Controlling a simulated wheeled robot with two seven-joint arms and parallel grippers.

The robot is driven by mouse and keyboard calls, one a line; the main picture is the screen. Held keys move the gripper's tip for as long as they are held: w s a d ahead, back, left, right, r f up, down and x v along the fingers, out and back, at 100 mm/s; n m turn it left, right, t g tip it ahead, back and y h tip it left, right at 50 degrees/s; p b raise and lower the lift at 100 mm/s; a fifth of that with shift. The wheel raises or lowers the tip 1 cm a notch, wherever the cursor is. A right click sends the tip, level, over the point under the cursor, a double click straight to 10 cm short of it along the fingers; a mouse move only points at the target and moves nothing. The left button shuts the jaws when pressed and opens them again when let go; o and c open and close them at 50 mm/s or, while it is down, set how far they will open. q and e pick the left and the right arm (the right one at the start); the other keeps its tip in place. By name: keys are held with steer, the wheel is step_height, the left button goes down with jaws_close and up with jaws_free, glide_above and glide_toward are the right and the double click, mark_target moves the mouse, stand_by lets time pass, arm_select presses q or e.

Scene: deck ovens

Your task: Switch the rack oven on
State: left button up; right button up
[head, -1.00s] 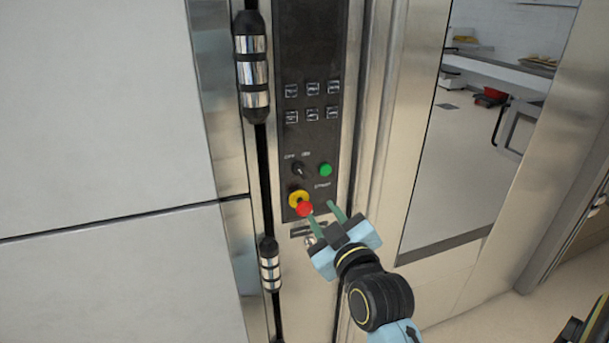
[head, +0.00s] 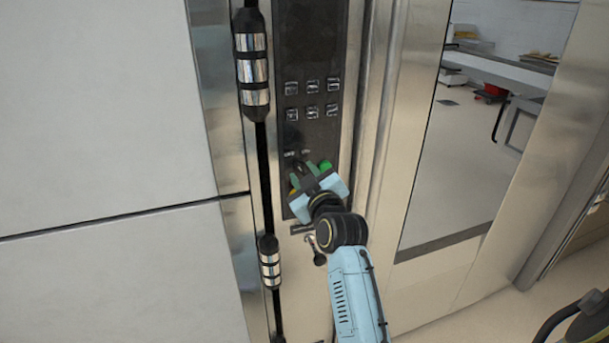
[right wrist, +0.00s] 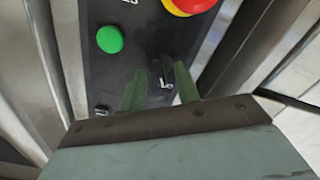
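The rack oven's dark control panel (head: 312,120) stands upright in the steel front. My right gripper (head: 307,170) is at its lower part, with two green fingers pointing at the panel. In the right wrist view the black rotary switch (right wrist: 162,69) shows between the spread fingertips (right wrist: 160,88); I cannot tell whether they touch it. The gripper hides the switch in the head view. The green start button (head: 325,165) is just right of the fingers, and also shows in the right wrist view (right wrist: 110,39). The red and yellow stop button (right wrist: 190,4) is mostly hidden in the head view.
A black vertical bar with chrome bands (head: 253,68) runs along the panel's left side. A tall glass pane (head: 460,170) in a steel frame is to the right, with a table (head: 500,70) seen through or mirrored in it. Rows of small keys (head: 312,100) sit above the gripper.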

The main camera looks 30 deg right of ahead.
steer(key=shift+w, duration=0.1)
jaws_close()
stand_by(0.3)
